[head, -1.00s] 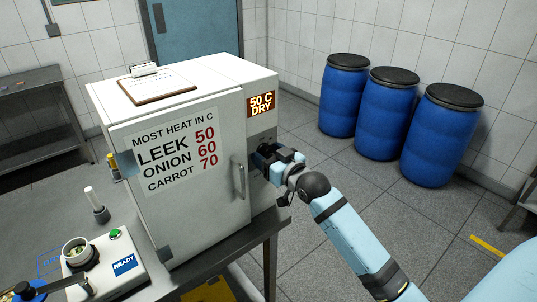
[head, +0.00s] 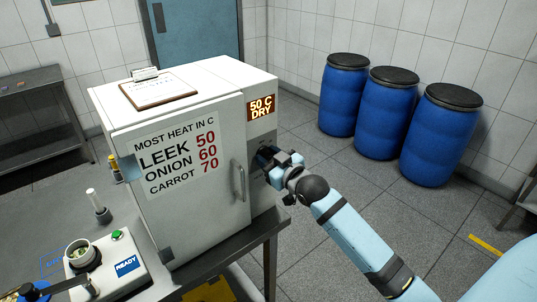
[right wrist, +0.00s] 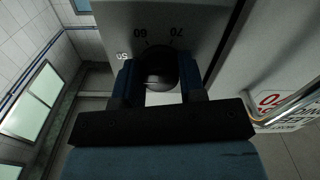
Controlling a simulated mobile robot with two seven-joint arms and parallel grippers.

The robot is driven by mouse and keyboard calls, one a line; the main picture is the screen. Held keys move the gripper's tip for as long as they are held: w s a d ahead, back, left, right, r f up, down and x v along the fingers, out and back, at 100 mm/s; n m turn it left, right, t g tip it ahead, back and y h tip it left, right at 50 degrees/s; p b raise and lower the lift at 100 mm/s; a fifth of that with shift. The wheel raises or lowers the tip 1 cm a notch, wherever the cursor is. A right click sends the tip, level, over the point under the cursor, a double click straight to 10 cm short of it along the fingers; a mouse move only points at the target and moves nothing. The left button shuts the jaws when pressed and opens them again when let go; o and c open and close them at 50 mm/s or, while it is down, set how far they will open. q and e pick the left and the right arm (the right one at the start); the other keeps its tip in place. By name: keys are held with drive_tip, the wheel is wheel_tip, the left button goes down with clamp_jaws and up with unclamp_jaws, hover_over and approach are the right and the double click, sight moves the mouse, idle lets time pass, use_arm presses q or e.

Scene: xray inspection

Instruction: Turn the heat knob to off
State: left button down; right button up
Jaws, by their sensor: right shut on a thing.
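A white drying cabinet (head: 200,215) stands on the table, with a lit display (head: 262,107) reading "50 C DRY". The round dark heat knob (right wrist: 158,72) is on its narrow right-hand panel, with marks 50 and 70 legible around it, seen upside down in the right wrist view. My right gripper (head: 268,158) is at this panel below the display. In the right wrist view its two fingers (right wrist: 158,82) are shut on the knob, one on each side. The knob's pointer cannot be made out, and the gripper hides the knob in the head view. My left gripper is not in view.
The cabinet door has a vertical handle (head: 239,182) just left of my right gripper. A clipboard (head: 158,90) lies on top. A device with a READY label (head: 126,266) and a green button stands front left. Blue barrels (head: 396,115) stand at the back right; open floor lies between.

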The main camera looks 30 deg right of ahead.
drive_tip(key=n+p, duration=0.1)
drive_tip(key=n, duration=0.1)
drive_tip(key=n+p, duration=0.1)
drive_tip(key=n, duration=0.1)
drive_tip(key=shift+r+n, duration=0.2)
drive_tip(key=shift+n, duration=0.1)
drive_tip(key=n+p, duration=0.1)
drive_tip(key=n, duration=0.2)
drive_tip(key=shift+n+p, duration=0.4)
drive_tip(key=n+p, duration=0.1)
drive_tip(key=n, duration=0.3)
drive_tip(key=n+p, duration=0.1)
drive_tip(key=n, duration=0.2)
drive_tip(key=shift+n, duration=1)
drive_tip(key=o, duration=0.9)
drive_tip(key=shift+s+f, duration=0.1)
